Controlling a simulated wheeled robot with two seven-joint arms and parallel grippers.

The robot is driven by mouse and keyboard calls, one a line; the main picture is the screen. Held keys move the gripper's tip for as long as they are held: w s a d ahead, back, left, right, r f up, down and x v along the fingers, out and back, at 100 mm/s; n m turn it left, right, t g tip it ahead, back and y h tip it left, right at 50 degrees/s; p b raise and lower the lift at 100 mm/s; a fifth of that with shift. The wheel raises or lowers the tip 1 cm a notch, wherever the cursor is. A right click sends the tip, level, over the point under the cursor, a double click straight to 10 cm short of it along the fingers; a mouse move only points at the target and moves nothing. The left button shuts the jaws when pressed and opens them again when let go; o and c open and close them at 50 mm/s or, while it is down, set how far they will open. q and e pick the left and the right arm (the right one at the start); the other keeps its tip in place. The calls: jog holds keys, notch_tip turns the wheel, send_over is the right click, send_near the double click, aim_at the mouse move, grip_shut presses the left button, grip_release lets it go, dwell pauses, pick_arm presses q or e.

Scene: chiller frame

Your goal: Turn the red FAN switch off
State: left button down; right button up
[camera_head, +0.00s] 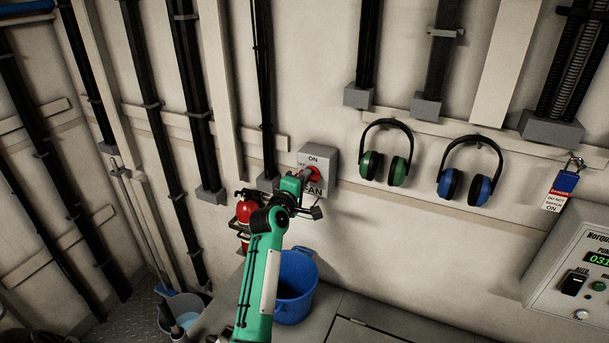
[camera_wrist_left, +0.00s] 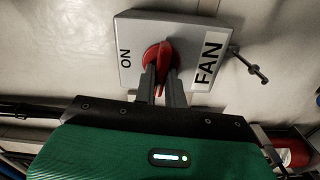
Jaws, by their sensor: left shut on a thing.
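The grey FAN switch box (camera_head: 325,157) is on the wall near the middle of the head view, with ON at its top and FAN at its bottom. Its red rotary handle (camera_head: 315,174) is partly hidden by my left gripper (camera_head: 306,175). In the left wrist view the box (camera_wrist_left: 196,40) lies turned, with ON at the left and FAN at the right. The two fingers of my left gripper (camera_wrist_left: 161,82) are shut on the red handle (camera_wrist_left: 160,62), one on each side of its ridge. My right gripper is not in view.
Green earmuffs (camera_head: 398,171) and blue earmuffs (camera_head: 480,188) hang to the right. A red extinguisher (camera_head: 243,212) and a blue bucket (camera_head: 298,287) are below the switch. A padlock with a danger tag (camera_head: 562,190) and a control panel (camera_head: 572,262) are at the right.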

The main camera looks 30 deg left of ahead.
pick_arm(q)
jog(key=shift+n, duration=0.5)
jog(key=c, duration=1.5)
grip_release()
jog(key=shift+o, duration=0.2)
jog(key=shift+f, duration=0.1)
jog(key=s+b, duration=0.4)
jog(key=s, duration=0.9)
jog(key=shift+s+d, duration=0.35)
jog(key=shift+s, duration=0.05)
